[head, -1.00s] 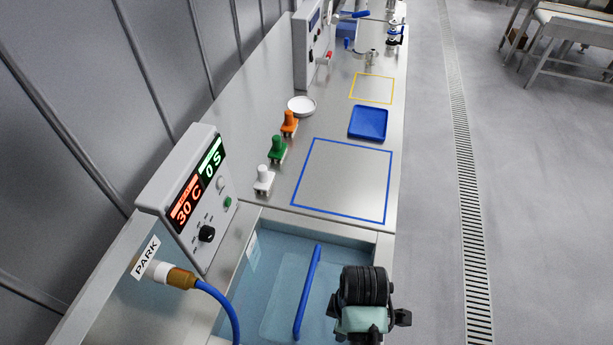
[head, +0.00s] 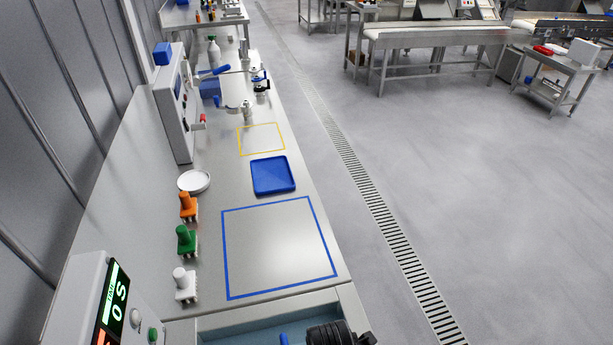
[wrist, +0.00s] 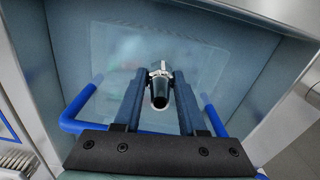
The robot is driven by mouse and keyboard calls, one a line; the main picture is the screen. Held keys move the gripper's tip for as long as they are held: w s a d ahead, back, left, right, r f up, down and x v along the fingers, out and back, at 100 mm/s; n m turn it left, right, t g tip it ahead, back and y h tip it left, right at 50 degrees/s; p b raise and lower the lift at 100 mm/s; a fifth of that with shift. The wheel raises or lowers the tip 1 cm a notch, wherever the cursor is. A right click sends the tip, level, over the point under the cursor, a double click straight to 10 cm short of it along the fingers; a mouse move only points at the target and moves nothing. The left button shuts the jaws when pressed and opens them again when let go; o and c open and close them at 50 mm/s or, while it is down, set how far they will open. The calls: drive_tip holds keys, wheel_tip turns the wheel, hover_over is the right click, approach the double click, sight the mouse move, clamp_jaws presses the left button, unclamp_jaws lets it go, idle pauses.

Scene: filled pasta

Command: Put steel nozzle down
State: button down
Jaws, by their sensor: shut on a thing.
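The steel nozzle (wrist: 160,92) shows in the wrist view as a shiny metal cone with a dark round opening facing the camera. My gripper (wrist: 160,82) is shut on it, with one dark blue finger on each side. The nozzle is over the light blue basin (wrist: 215,35). How far it is above the basin's bottom I cannot tell. In the head view only a dark part of my arm shows at the bottom edge; the fingers and nozzle are out of that picture.
A blue-outlined square (head: 279,246) on the steel bench is empty. A blue tray (head: 273,175), a white dish (head: 194,181) and orange, green and white-handled brushes (head: 186,240) stand around it. A yellow-outlined square (head: 261,139) lies farther back. A blue bar (wrist: 75,110) crosses the basin.

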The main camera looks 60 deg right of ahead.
wheel_tip(320, 180, down, 10)
drive_tip(key=shift+r+b, duration=0.1)
drive_tip(key=shift+b, duration=0.25)
drive_tip(key=shift+f, duration=0.25)
drive_tip(key=shift+c, duration=2.4)
unclamp_jaws()
drive_tip(key=shift+r, duration=0.1)
drive_tip(key=shift+r, duration=0.1)
wheel_tip(320, 180, up, 12)
drive_tip(key=shift+r+p, duration=0.1)
drive_tip(key=shift+p, duration=0.55)
